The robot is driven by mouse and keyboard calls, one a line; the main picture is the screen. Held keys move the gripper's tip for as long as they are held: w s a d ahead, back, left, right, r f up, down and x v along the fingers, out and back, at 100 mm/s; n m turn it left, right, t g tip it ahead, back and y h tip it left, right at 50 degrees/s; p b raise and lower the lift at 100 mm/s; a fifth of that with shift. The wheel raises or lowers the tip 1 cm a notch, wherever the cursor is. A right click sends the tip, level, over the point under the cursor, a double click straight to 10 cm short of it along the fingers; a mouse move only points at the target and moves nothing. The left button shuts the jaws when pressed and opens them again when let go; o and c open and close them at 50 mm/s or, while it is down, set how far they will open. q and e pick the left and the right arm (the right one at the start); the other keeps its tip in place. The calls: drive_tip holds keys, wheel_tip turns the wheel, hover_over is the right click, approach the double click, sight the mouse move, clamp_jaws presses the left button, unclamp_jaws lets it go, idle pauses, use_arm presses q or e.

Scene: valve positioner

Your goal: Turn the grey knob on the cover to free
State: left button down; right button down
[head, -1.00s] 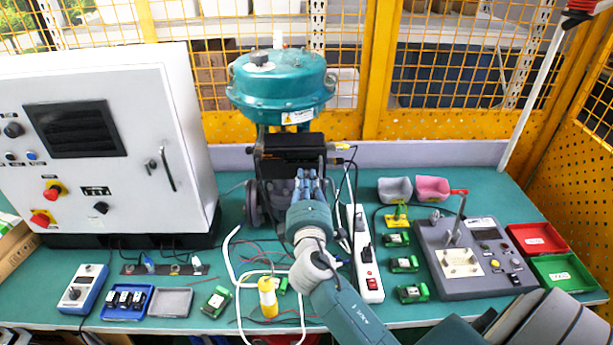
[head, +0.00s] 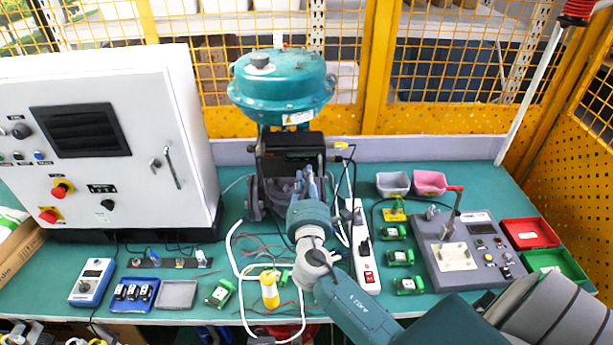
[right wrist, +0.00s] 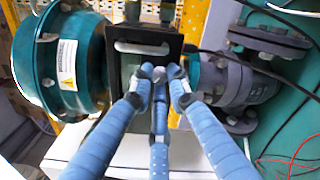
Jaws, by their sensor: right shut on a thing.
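The valve positioner is a dark box (head: 290,150) on the valve below the teal actuator. Its dark-framed cover (right wrist: 120,45) with a light window fills the upper middle of the right wrist view. My right gripper (head: 310,182) is at the lower front of the positioner. In the right wrist view its blue fingers (right wrist: 160,76) come together at the cover's lower right part, shut on the grey knob. The fingertips hide most of the knob, so its pointing direction cannot be read. My left gripper is not in view.
The teal actuator (head: 280,85) stands above the positioner. A white power strip (head: 364,255) and loose cables lie close to the right of my arm. A white control cabinet (head: 140,190) stands left. A grey test panel (head: 440,283) is on the right. Yellow mesh fencing closes the back.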

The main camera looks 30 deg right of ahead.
idle(0.3)
drive_tip(key=c, duration=1.9)
unclamp_jaws()
drive_tip(key=shift+c, duration=0.2)
drive_tip(key=v, duration=1.2)
drive_tip(key=shift+f, duration=0.1)
